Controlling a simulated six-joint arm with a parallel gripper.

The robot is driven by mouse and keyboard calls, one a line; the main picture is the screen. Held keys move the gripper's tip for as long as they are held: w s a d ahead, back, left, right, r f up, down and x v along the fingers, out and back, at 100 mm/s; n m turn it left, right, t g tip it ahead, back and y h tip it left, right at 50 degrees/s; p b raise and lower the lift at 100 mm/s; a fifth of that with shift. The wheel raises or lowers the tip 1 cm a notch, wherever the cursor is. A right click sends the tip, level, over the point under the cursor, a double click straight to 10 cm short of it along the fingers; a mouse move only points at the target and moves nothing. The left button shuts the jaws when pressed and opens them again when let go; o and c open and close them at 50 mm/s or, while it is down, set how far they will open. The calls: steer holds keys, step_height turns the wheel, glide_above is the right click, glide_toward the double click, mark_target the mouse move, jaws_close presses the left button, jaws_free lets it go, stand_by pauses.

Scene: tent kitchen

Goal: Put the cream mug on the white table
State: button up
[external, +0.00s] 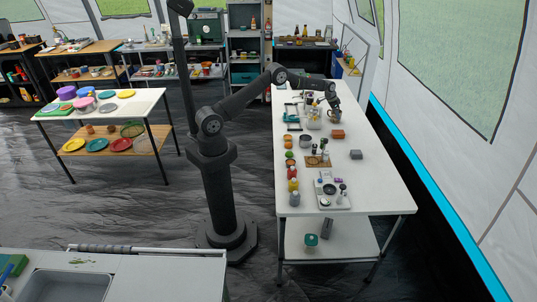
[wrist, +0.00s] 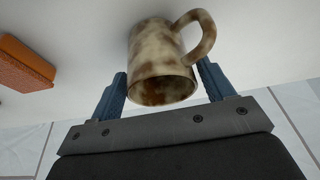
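The mug is mottled cream and brown, with a loop handle. In the wrist view the mug (wrist: 160,60) stands between my two blue fingers, its handle at the upper right and its mouth facing the hand. In the external view the mug (external: 334,115) is small, at the far part of a long white table (external: 375,185), directly below my gripper (external: 334,102). My gripper (wrist: 162,75) has one finger on each side of the mug, very close to it. Whether the fingers press on it is not clear. Another white-topped table (external: 140,104) stands at the left with bowls and plates.
An orange-brown block (wrist: 24,65) lies close beside the mug; it also shows in the external view (external: 338,134).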

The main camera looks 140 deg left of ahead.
steer(key=shift+o, duration=0.7)
steer(key=shift+r, duration=0.25)
steer(key=v, duration=1.1)
steer(key=shift+r, duration=0.4)
steer(key=shift+s, duration=0.1)
